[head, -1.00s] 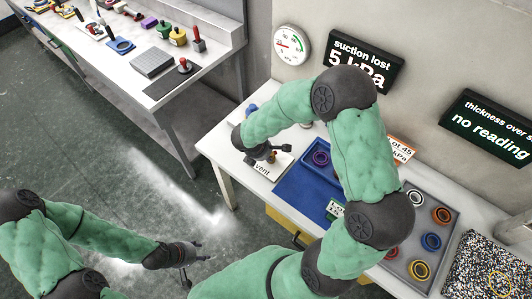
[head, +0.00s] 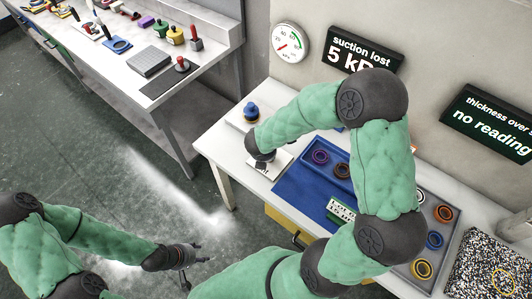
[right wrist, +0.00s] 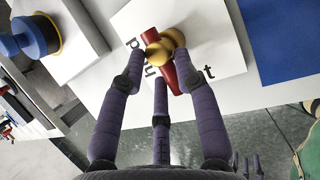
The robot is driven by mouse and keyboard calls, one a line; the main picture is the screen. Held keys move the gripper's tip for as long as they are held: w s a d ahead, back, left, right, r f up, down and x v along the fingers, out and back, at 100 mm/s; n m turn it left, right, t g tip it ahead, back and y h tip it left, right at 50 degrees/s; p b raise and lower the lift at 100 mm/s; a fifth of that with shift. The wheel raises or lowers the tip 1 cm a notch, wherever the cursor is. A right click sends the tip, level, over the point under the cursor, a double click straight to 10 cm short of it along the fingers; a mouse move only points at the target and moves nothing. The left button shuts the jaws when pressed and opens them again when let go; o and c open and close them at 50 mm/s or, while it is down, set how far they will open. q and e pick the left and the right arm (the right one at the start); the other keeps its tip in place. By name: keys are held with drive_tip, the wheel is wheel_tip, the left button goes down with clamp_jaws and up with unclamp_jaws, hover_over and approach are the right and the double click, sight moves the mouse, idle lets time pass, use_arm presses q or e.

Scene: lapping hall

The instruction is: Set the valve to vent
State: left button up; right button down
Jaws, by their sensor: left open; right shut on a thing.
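The valve (right wrist: 166,48) is a brass body with a red handle (right wrist: 172,75) on a white plate (right wrist: 225,35). In the right wrist view my right gripper (right wrist: 160,60) is shut on the red handle, its fingers around it. Letters show on the plate, but the fingers cover most, so I cannot read where the handle points. In the head view my right gripper (head: 262,158) is over the plate (head: 280,162) and hides the valve. My left gripper (head: 188,256) is open and empty over the floor, away from the table.
A blue knob (head: 251,110) stands on a white block behind the valve. A blue mat (head: 300,190) lies right of it, with rings and a grey tray (head: 447,240) further right. A gauge (head: 289,42) and a "suction lost 5 kPa" sign (head: 362,52) are on the wall.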

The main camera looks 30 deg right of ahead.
drive_tip(key=shift+s+a+f, duration=0.15)
drive_tip(key=shift+s+f, duration=0.15)
drive_tip(key=shift+s, duration=0.05)
drive_tip(key=c, duration=1)
unclamp_jaws()
drive_tip(key=shift+o, duration=0.2)
drive_tip(key=shift+w+r, duration=0.1)
drive_tip(key=shift+r, duration=0.05)
drive_tip(key=shift+r, duration=0.5)
drive_tip(key=v, duration=1.1)
drive_tip(key=shift+a+f, duration=0.1)
drive_tip(key=shift+a, duration=0.05)
